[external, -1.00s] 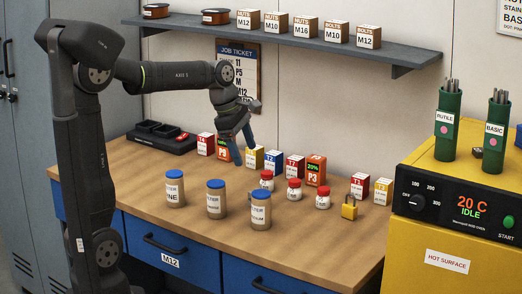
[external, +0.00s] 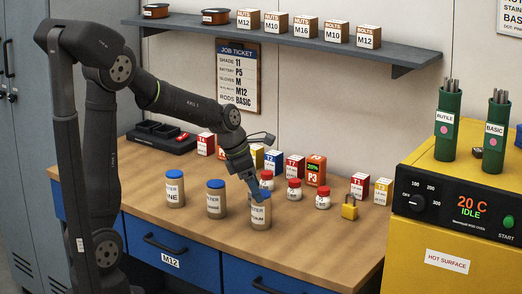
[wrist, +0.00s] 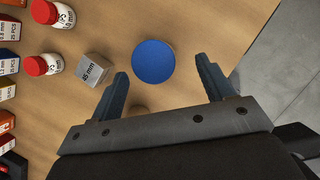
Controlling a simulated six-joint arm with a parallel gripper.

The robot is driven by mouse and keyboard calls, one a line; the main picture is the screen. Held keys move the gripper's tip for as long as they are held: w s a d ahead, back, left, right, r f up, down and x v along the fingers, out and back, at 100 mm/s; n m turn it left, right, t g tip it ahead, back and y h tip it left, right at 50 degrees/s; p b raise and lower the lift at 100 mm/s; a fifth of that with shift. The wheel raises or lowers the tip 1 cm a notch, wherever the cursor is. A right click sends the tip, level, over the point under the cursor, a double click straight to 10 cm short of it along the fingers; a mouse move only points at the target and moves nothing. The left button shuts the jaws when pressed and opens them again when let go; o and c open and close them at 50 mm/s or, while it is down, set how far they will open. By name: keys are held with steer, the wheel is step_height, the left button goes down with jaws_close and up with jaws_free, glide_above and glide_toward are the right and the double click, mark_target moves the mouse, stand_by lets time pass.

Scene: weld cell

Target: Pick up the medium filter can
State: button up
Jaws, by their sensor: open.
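The medium filter can (external: 260,216), tan with a blue lid, stands upright on the bench, the rightmost of three similar cans. Its label is partly covered, with "IUM" legible. My gripper (external: 257,193) is at its lid, pointing down. In the wrist view the blue lid (wrist: 153,61) lies between and slightly ahead of the two open fingertips (wrist: 162,70), nearer the left one. Nothing is held. I cannot tell whether the fingers reach below the lid.
Two more blue-lidded cans stand to the left, the fine can (external: 175,190) and another (external: 216,200). A grey cube (wrist: 93,70) is close by the left finger. The bench front is clear.

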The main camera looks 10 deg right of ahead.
mark_target(261, 210)
steer(key=shift+w+x, duration=0.2)
steer(key=shift+x, duration=1.3)
steer(key=shift+w+x, duration=0.15)
steer(key=shift+x, duration=1.4)
steer(key=shift+d, duration=0.1)
steer(key=c, duration=1.1)
steer(key=shift+r, duration=0.1)
